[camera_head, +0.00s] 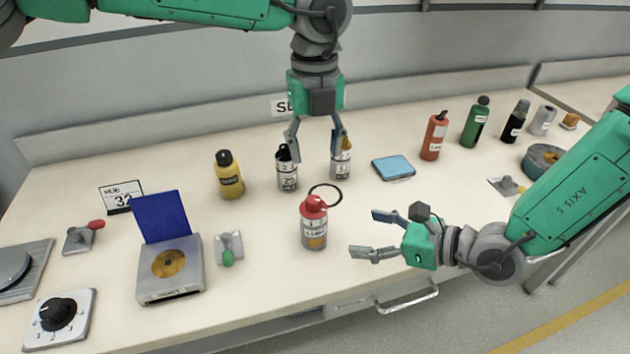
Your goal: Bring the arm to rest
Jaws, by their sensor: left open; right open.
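My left gripper (314,152) hangs down from the top of the view, its two fingers spread apart with nothing between them. Its fingertips overlap two labelled grey bottles in the picture, a black-capped one (288,177) on the left and one with a yellowish top (341,164) on the right. I cannot tell whether they touch. My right gripper (366,233) reaches in from the right over the front part of the table, open and empty, pointing left. A red-capped bottle (314,231) stands to its left. A thin dark ring (325,186) shows just behind that bottle, partly hidden by its cap.
A blue pad (393,167) and several bottles, including a red-orange one (433,138), are at right.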

